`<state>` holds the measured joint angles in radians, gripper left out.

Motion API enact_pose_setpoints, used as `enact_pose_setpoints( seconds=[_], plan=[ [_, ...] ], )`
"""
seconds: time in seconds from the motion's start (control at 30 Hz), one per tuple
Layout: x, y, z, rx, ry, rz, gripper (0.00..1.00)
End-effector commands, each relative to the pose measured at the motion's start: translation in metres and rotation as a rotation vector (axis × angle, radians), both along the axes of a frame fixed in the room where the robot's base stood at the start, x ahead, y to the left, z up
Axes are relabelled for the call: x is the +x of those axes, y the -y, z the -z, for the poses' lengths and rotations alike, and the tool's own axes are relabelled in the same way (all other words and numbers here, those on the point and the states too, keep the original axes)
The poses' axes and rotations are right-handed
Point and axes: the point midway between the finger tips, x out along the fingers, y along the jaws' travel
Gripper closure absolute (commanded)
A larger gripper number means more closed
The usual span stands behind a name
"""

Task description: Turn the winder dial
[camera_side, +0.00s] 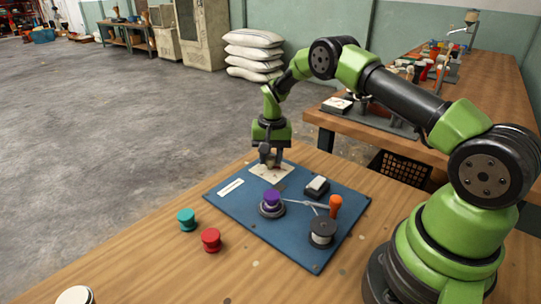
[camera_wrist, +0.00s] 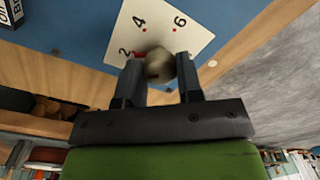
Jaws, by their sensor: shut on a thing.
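The winder dial is a cream plate (camera_side: 284,178) at the far edge of a blue board (camera_side: 233,205). In the wrist view the dial plate (camera_wrist: 190,25) shows the numbers 2, 4 and 6 with red dots. My gripper (camera_side: 270,163) points down over the plate. In the wrist view my gripper (camera_wrist: 160,75) has its two fingers on either side of a rounded, dull beige knob (camera_wrist: 160,65) and is shut on it. A bit of red shows beside the knob near the 2. The fingers hide part of the knob and plate.
On the board stand a purple-topped knob (camera_side: 272,197), an orange handle (camera_side: 335,206), a dark spool (camera_side: 322,231) and a black box with a white top (camera_side: 317,186). A teal piece (camera_side: 187,219) and a red piece (camera_side: 211,240) stand on the wooden table left of the board.

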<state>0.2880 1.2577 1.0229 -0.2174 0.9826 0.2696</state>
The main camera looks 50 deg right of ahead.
Motion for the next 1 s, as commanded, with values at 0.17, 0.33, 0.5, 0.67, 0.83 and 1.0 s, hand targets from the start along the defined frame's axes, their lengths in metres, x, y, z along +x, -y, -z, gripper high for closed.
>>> enact_pose_setpoints(
  seconds=[0.17, 0.33, 0.5, 0.67, 0.83, 1.0],
  plan=[
    [0.0005, 0.0001, -0.0005, -0.001, 0.002, 0.033, 0.9],
    [0.0005, 0.0002, -0.0005, -0.001, 0.002, 0.044, 0.9],
    [0.0005, 0.0002, -0.0005, -0.001, 0.002, 0.043, 0.9],
    [0.0005, 0.0003, -0.0006, -0.002, 0.003, 0.042, 0.57],
    [0.0003, 0.0002, -0.0004, -0.001, 0.002, 0.042, 0.41],
    [0.0002, 0.0002, -0.0009, -0.001, 0.001, 0.042, 0.41]
  ],
)
